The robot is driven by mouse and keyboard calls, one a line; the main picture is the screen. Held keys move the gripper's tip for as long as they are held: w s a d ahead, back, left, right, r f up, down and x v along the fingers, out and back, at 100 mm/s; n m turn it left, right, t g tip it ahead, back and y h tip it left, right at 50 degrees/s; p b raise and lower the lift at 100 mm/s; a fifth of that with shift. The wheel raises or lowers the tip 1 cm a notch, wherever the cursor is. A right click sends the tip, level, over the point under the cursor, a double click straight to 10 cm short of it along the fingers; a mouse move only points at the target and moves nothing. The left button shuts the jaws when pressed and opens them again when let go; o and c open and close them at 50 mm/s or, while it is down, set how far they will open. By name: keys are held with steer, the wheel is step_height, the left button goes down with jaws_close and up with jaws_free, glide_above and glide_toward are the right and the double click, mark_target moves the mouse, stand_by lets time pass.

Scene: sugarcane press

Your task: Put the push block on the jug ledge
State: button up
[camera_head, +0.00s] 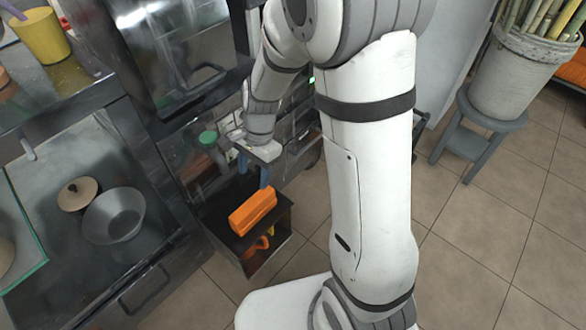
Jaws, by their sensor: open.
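An orange block (253,211), which looks like the push block, lies on the dark flat top of a small box-like ledge (284,199) at the front of the steel machine. I take this to be the jug ledge, but no label shows. My gripper (254,169) is just above and behind the block in the picture, with its blue fingers apart and nothing between them. The fingertips look clear of the block, though the exact gap is hard to tell.
Orange items (257,247) sit in the open space under the ledge top. A green-capped container (208,138) stands left of my gripper. A metal bowl (114,216) is on the left counter. A cane-filled bucket (512,78) stands on a stool (473,143) at right. Tiled floor is open at lower right.

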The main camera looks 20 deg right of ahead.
steer(key=s+d+r+n+t+h, duration=0.2)
steer(key=s+d+r+n, duration=0.8)
steer(key=s+d+r, duration=0.1)
steer(key=shift+s+d+r+n+t, duration=0.35)
steer(key=shift+s+r+n+t, duration=0.05)
steer(key=shift+s+r, duration=0.2)
stand_by(0.7)
